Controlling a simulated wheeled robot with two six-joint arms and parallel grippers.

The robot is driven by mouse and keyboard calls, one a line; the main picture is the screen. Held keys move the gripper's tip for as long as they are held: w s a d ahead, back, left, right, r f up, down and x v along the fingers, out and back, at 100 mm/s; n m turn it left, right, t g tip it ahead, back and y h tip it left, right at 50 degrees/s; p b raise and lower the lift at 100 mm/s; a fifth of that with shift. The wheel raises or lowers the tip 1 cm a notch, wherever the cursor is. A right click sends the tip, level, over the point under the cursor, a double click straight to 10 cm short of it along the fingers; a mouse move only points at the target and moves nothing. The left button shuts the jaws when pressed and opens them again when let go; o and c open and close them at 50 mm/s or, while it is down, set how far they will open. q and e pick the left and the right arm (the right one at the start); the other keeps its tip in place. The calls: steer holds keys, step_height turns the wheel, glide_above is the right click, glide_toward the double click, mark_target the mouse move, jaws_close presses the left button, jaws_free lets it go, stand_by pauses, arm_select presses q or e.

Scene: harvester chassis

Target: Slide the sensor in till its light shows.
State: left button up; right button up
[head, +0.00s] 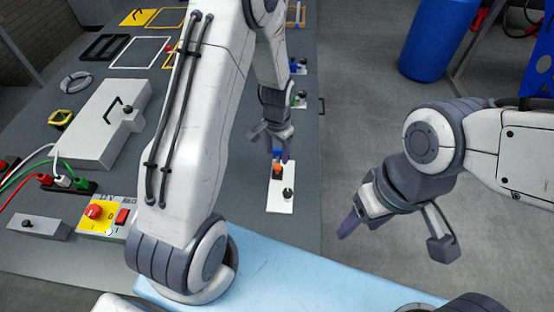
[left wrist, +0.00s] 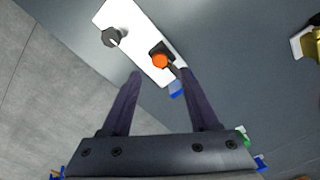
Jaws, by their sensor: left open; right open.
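A white plate (head: 282,200) lies near the right edge of the grey bench. It carries a part with an orange round face (head: 278,170), seated in a black block, and a dark knob (head: 288,194). This orange-faced part may be the sensor; I see no lit light on it. My left gripper (head: 271,147) is just beyond the plate, open and empty. In the left wrist view the orange face (left wrist: 160,61) is just ahead of the open fingertips (left wrist: 161,77), with a small blue piece (left wrist: 177,89) by one finger. My right gripper (head: 350,222) is open and empty, off the bench's right side.
A grey box (head: 100,125), a yellow switch panel (head: 100,215), and coloured cables stand on the left of the bench. Several smaller fixtures (head: 300,99) line the far right edge. A blue barrel (head: 437,40) stands on the floor at the back right.

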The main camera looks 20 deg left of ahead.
mark_target(277, 166)
arm_select(q)
step_height(277, 166, down, 6)
steer(key=shift+r+p, duration=0.15)
steer(key=shift+p, duration=0.5)
jaws_close()
stand_by(1.1)
